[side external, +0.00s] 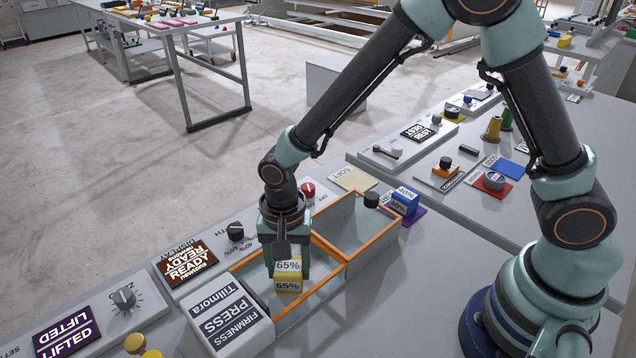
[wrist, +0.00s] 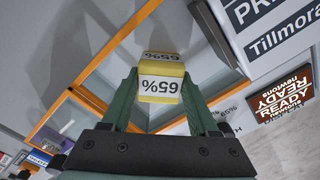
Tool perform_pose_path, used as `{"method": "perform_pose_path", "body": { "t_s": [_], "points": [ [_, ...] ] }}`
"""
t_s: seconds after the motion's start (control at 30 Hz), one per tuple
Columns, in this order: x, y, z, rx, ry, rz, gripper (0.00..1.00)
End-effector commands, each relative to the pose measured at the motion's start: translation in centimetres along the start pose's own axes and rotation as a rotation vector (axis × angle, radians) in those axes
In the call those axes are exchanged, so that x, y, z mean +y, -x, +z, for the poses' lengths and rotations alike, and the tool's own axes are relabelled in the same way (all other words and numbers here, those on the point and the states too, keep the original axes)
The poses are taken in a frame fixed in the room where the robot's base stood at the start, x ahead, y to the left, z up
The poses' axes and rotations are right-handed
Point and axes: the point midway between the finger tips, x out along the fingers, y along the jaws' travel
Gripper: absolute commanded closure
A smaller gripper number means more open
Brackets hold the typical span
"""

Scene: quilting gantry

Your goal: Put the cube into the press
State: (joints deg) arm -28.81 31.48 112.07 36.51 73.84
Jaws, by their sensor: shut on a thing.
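The yellow cube (side external: 288,284) has white labels reading 65%. My gripper (side external: 287,262) points down and is shut on it. In the wrist view the cube (wrist: 161,87) sits between the two green fingers of my gripper (wrist: 160,95). The press (side external: 228,316) is a pale block labelled Firmness Press Tilmora, beside an orange-edged, clear-walled bay (side external: 258,295). The cube shows within the outline of this bay, near the press block. I cannot tell whether it touches the bay floor. The press label (wrist: 262,25) also shows in the wrist view.
A second orange-edged bay (side external: 375,240) adjoins on the right. A blue cube (side external: 404,202) marked 40% stands on a purple pad beyond it. A READY display (side external: 187,263), a black knob (side external: 235,232) and a red knob (side external: 308,190) line the bench behind.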

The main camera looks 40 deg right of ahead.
Motion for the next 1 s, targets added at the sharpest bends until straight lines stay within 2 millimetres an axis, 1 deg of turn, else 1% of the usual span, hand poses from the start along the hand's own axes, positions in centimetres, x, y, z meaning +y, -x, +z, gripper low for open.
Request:
{"method": "perform_pose_path", "body": {
  "t_s": [0.37,0.4,0.47,0.5,0.83,0.93,1.0],
  "points": [
    [0.0,-0.4,0.0,0.0,0.0,-0.001,0.9],
    [0.0,-0.5,0.0,0.0,0.0,-0.001,0.36],
    [-0.1,-0.5,0.0,0.0,0.0,-0.002,0.13],
    [-0.1,-0.4,0.0,0.0,0.0,-0.001,0.1],
    [-0.1,-0.2,0.0,0.001,0.0,-0.002,0.1],
    [-0.1,0.6,0.0,0.001,0.0,-0.004,0.1],
    [-0.1,1.6,0.0,0.002,0.0,-0.006,0.1]
  ]
}}
